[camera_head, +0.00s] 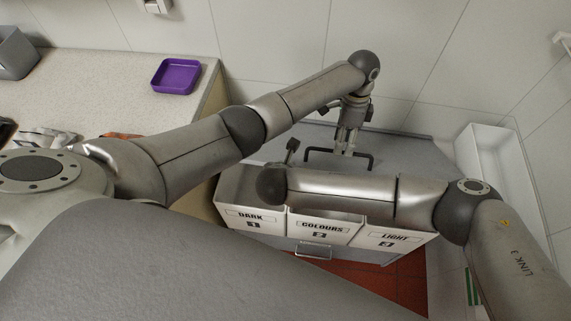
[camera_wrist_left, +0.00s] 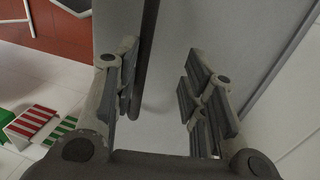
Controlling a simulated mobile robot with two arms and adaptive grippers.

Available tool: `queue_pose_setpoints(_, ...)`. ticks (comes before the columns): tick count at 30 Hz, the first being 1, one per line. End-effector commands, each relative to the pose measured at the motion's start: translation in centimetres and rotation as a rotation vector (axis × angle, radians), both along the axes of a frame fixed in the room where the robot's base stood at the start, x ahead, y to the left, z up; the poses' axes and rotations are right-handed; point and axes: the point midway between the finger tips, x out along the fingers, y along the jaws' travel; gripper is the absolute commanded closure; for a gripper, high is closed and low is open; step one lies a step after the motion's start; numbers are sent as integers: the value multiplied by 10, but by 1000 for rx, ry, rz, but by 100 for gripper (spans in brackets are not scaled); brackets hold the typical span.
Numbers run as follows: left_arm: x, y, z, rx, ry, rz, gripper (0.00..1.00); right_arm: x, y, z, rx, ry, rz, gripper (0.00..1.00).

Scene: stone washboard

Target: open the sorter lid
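The sorter is a cabinet with a flat grey lid (camera_head: 415,158) and white bins labelled DARK (camera_head: 250,215), COLOURS (camera_head: 322,230) and LIGHT (camera_head: 388,239). A black bar handle (camera_head: 369,163) is on the lid. My left gripper (camera_head: 346,148) points down at the handle's middle, overlapping it in the head view; contact is unclear. My right forearm crosses in front of the lid. A small part of my right gripper (camera_head: 292,149) shows past it; its fingers are unclear.
A counter (camera_head: 120,75) with a purple tray (camera_head: 176,76) stands at the left. The tiled wall is close behind the lid. A white bin-like unit (camera_head: 490,160) stands at the right. Red floor (camera_head: 405,280) shows below the sorter.

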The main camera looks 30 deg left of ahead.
Motion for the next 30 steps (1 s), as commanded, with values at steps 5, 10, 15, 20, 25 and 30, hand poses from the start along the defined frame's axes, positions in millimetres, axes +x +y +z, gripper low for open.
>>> queue_pose_setpoints(5, 5, 3, 9, 3, -11, 4, 68, 0, 0, 0, 0, 0, 0, 100)
queue_pose_setpoints(10, 9, 3, 38, 2, -11, 2, 68, 0, 0, 0, 0, 0, 0, 100)
queue_pose_setpoints(15, 15, 5, 75, 0, -7, 1, 68, 0, 0, 0, 0, -1, 0, 100)
queue_pose_setpoints(20, 19, 6, 102, 0, -6, 0, 68, 0, 0, 0, 0, -1, 0, 100)
queue_pose_setpoints(25, 21, 7, 116, 0, -4, 2, 68, 0, 0, 0, 0, -1, 0, 100)
queue_pose_setpoints(30, 23, 20, 99, -42, -31, 65, 68, 0, 0, 0, 0, -1, 0, 100)
